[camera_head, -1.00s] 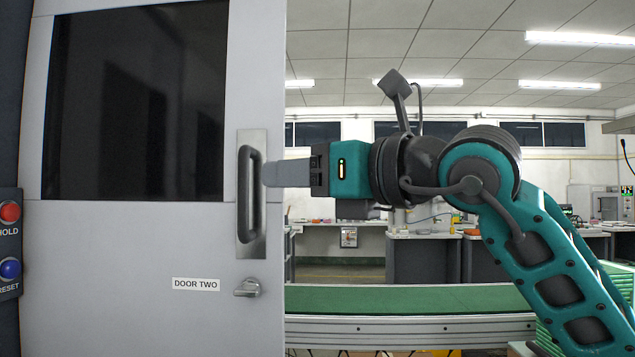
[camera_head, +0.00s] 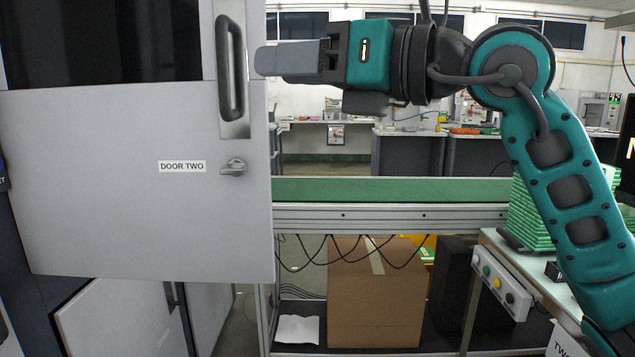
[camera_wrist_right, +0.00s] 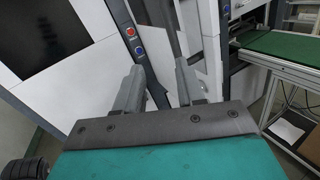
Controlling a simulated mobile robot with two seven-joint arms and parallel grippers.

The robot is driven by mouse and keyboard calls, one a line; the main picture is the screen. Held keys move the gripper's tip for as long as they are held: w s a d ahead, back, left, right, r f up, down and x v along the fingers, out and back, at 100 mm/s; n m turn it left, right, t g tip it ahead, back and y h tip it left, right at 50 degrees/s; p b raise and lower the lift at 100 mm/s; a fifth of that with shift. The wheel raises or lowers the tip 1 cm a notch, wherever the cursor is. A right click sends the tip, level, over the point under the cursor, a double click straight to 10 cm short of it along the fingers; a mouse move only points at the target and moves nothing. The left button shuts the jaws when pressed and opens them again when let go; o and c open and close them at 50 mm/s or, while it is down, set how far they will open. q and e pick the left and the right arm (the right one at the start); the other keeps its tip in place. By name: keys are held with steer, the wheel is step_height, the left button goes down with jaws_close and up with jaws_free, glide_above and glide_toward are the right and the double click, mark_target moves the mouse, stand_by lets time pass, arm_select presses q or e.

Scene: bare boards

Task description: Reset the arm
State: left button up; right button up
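My right arm reaches in from the right in the head view. Its teal right gripper (camera_head: 262,60) points left, with its fingertips just right of the grey door's vertical handle (camera_head: 231,68). The right wrist view shows its two grey fingers (camera_wrist_right: 160,85) spread apart with nothing held between them. From the head view I cannot tell whether the fingertips touch the door. The door (camera_head: 110,220) carries a DOOR TWO label (camera_head: 182,166) and a small latch (camera_head: 233,168). My left gripper is not in view.
A green conveyor (camera_head: 390,190) runs behind the arm, with a cardboard box (camera_head: 375,295) below. Stacked green trays (camera_head: 530,215) and a button box (camera_head: 500,285) stand right. A red button (camera_wrist_right: 130,31) and a blue button (camera_wrist_right: 139,50) show in the wrist view.

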steer(key=w+d+f+m+t+h+p, duration=0.1)
steer(key=d+f+m+t+h, duration=0.3)
steer(key=f+m, duration=0.75)
steer(key=w+d+f+m+t+h+p, duration=0.15)
steer(key=d+f+m+t, duration=0.35)
steer(key=f+m, duration=0.6)
steer(key=w+d+f+m+t+h+p, duration=0.1)
steer(key=d+f+m+t+h+p, duration=0.3)
steer(key=f+m, duration=0.7)
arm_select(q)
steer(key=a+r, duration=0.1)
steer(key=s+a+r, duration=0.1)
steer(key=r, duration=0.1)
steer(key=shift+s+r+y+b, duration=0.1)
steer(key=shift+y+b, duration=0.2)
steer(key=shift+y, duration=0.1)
arm_select(e)
steer(key=s+d+f+m+g+h, duration=0.2)
steer(key=s+f+m+g, duration=0.3)
steer(key=s+f, duration=0.4)
steer(key=s+d+f+m+g+h, duration=0.2)
steer(key=s+d+f+m+g, duration=0.3)
steer(key=s+f, duration=0.4)
step_height(320, 180, down, 6)
steer(key=shift+s+d+f+m+h, duration=0.15)
steer(key=shift+s+m+h, duration=0.05)
steer(key=shift+m+h, duration=0.2)
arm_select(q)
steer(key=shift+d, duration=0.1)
